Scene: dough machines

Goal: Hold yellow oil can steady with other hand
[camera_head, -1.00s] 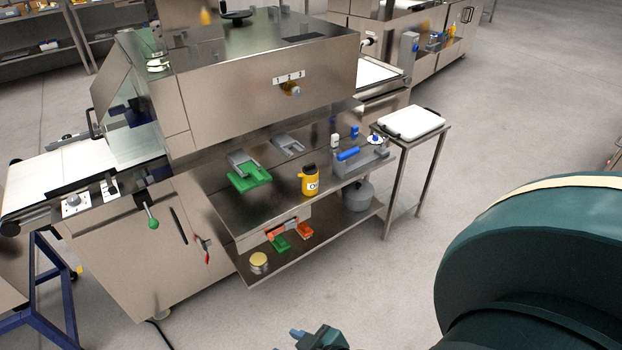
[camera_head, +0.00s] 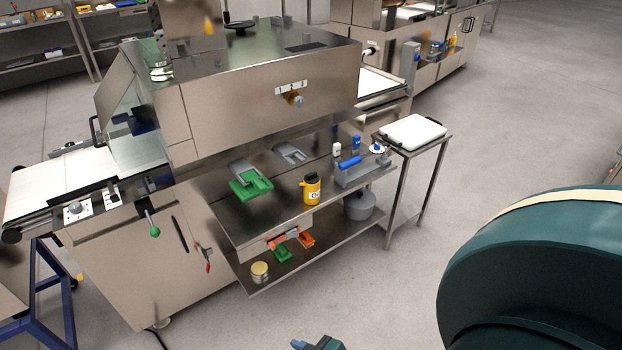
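The yellow oil can (camera_head: 312,191) with a dark top stands upright on the upper metal shelf at the front of the dough machine. Nothing touches it. A dark gripper part with a blue-grey tip (camera_head: 318,343) shows at the bottom edge, well short of the can; I cannot tell which arm it belongs to or whether it is open. A large dark green part of my own body fills the lower right. No other gripper is in view.
The lower shelf (camera_head: 315,265) holds a round tin (camera_head: 260,271) and a grey pot (camera_head: 359,206). A side table (camera_head: 413,131) stands right. The floor in front is clear.

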